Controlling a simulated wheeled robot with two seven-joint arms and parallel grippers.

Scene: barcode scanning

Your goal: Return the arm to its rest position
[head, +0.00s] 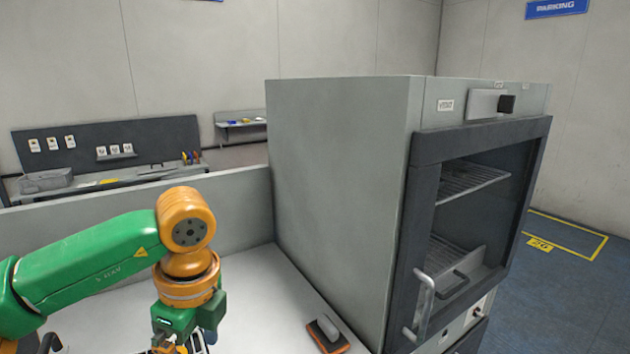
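My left arm, green and orange, comes in from the left over the light table (265,300). Its wrist points down, and my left gripper (180,346) is at the bottom edge of the head view, partly cut off. Its fingertips are not clear, so I cannot tell whether it is open or shut or holds anything. My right arm and gripper are not in view. A small tool with a light handle and an orange-edged dark base (328,338) lies on the table, to the right of my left gripper and apart from it.
A large grey oven-like cabinet (340,170) with a dark-framed front and wire shelves stands right of my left arm. A low grey wall (240,205) runs behind the table. A workbench (110,178) with tools stands beyond. Blue floor (575,300) is at the right.

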